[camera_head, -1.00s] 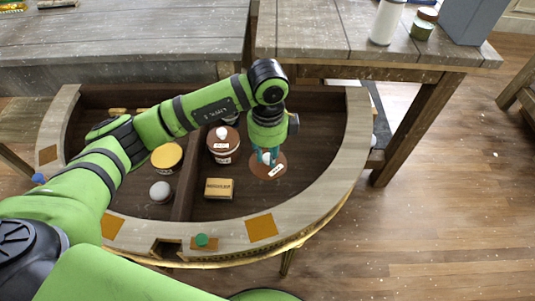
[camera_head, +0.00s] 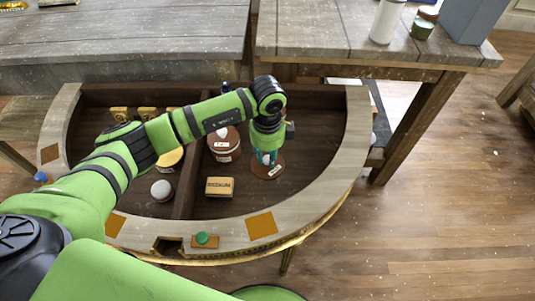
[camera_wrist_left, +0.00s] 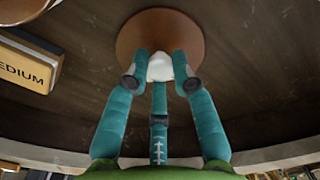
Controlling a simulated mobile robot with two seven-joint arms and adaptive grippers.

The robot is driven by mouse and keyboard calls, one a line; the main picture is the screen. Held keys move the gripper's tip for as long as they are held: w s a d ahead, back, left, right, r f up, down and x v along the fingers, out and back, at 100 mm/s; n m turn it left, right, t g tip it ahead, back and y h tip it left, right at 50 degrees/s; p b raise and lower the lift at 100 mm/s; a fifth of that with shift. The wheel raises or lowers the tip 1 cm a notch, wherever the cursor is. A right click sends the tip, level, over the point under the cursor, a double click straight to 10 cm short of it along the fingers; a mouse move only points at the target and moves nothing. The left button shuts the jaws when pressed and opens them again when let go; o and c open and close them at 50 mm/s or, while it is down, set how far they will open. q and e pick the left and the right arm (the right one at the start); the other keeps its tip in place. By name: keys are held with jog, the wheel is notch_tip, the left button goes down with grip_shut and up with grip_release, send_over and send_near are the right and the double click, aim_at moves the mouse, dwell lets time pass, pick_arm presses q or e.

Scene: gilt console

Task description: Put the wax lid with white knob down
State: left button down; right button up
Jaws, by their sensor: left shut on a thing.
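The wax lid is a brown disc (camera_head: 257,171) with a white label and a white knob, inside the right compartment of the curved console. My left gripper (camera_head: 267,157) points down over it and is shut on the white knob. In the left wrist view, the teal fingers (camera_wrist_left: 160,78) close around the knob (camera_wrist_left: 160,66) and the brown disc (camera_wrist_left: 188,30) lies flat beyond them. The disc is at or close above the dark compartment floor; I cannot tell whether it touches. My right gripper is not in view.
A brown jar with a white knob (camera_head: 223,155) and a yellow box (camera_head: 219,187) stand left of the lid. A divider (camera_head: 185,190) separates them from a white-topped item (camera_head: 161,190). The pale curved rim (camera_head: 330,180) borders the compartment. Dark floor is free right of the lid.

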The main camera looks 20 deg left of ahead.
aim_at(267, 159)
pick_arm(q)
jog(key=c, duration=1)
grip_release()
jog(key=shift+c, duration=0.2)
jog(key=shift+r, duration=0.3)
notch_tip(267, 159, up, 12)
jog(key=b, duration=0.1)
jog(key=shift+f, duration=0.15)
jog(key=shift+s+f, duration=0.1)
